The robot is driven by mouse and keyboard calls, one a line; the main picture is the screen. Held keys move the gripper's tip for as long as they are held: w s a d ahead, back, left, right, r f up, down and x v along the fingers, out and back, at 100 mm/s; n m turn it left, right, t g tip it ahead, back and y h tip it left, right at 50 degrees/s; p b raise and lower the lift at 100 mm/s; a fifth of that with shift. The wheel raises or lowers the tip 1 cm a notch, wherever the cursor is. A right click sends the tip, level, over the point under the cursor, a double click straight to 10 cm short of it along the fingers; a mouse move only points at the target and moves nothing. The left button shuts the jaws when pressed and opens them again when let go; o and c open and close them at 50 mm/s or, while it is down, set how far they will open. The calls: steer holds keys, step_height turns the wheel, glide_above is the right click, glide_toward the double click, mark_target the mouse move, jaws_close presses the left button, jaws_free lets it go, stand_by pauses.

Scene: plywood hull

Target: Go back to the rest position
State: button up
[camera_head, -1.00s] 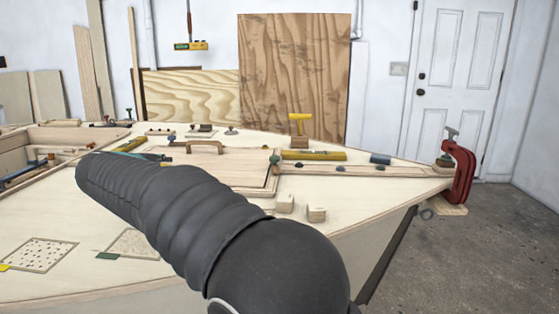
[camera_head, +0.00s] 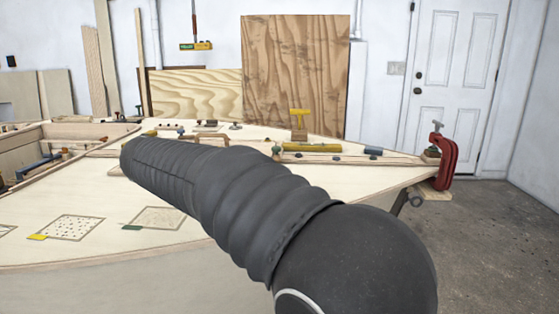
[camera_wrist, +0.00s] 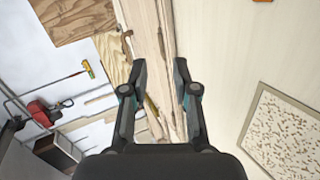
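My gripper (camera_wrist: 156,92) shows in the wrist view with its two dark fingers spread apart and nothing between them. It is above the pale plywood hull deck (camera_wrist: 225,50), whose edge strips run behind the fingers. In the head view my black sleeved arm crosses the deck (camera_head: 85,195) from lower right to upper left and hides its middle. The gripper itself is hidden there behind the arm.
A red clamp (camera_head: 444,160) grips the hull's right tip. A speckled square panel (camera_head: 70,228) lies at left. An open compartment (camera_head: 25,155) is at far left.

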steer(key=s+d+m, duration=0.1)
steer(key=d, duration=0.3)
steer(key=s+d+m+g, duration=0.1)
steer(key=d, duration=0.4)
steer(key=s+d+f+m+g, duration=0.1)
steer(key=s+d, duration=0.1)
steer(key=d, duration=0.3)
steer(key=shift+h, duration=0.4)
steer(key=s+d+f+m+g, duration=0.2)
steer(key=s+d+f+m, duration=0.15)
steer(key=s+d, duration=0.6)
steer(key=s+d+f+m+g+y, duration=0.1)
steer(key=s+d+f+m, duration=0.3)
steer(key=s, duration=0.6)
steer(key=s+d+f+m+g+y, duration=0.1)
steer(key=s+d+f+m+g, duration=0.1)
steer(key=s+d+f+m, duration=0.2)
steer(key=s+d+f, duration=0.3)
steer(key=s+f, duration=0.1)
steer(key=s, duration=0.3)
steer(key=shift+s+d+f+m+y, duration=0.15)
steer(key=shift+s+d+m+y, duration=0.05)
steer(key=shift+m+y, duration=0.2)
